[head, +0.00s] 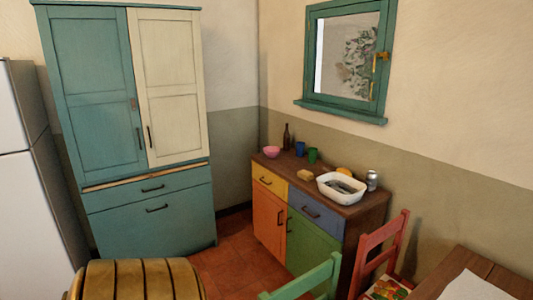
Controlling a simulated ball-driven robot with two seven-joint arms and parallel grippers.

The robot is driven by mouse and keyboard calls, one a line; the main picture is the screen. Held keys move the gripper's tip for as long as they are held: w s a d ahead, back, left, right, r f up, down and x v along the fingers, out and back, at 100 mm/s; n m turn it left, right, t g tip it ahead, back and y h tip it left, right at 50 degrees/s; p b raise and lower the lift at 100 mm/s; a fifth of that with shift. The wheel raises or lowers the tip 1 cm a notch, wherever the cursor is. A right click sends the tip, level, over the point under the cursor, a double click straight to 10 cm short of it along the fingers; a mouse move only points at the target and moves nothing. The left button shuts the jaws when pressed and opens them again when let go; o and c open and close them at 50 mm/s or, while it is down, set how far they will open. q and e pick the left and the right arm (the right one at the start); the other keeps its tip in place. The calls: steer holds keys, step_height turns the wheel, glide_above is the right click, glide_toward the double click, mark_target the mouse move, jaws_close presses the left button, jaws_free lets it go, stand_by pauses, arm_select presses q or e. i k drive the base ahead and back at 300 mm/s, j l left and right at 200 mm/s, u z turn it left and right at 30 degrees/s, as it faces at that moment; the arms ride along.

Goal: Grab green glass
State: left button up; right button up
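The green glass (312,155) stands upright on the brown top of a low sideboard (329,206), towards the wall. A blue glass (300,148) stands just to its left and a little farther back. The green glass is small in the head view, and nothing covers it. Neither of my grippers shows in the head view.
A pink bowl (271,152), a dark bottle (286,136), a white basin (341,187) and a can (372,180) share the sideboard top. A green chair (305,280) and a red chair (380,250) stand in front. Red floor (222,262) lies open left of the sideboard.

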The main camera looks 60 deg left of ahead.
mark_target(312, 152)
steer(key=j+u, duration=0.15)
steer(key=j, duration=0.4)
steer(key=j+u, duration=0.15)
steer(key=j, duration=0.45)
steer(key=i+j+u, duration=0.2)
steer(key=j, duration=0.35)
steer(key=j+u, duration=0.15)
steer(key=j, duration=0.45)
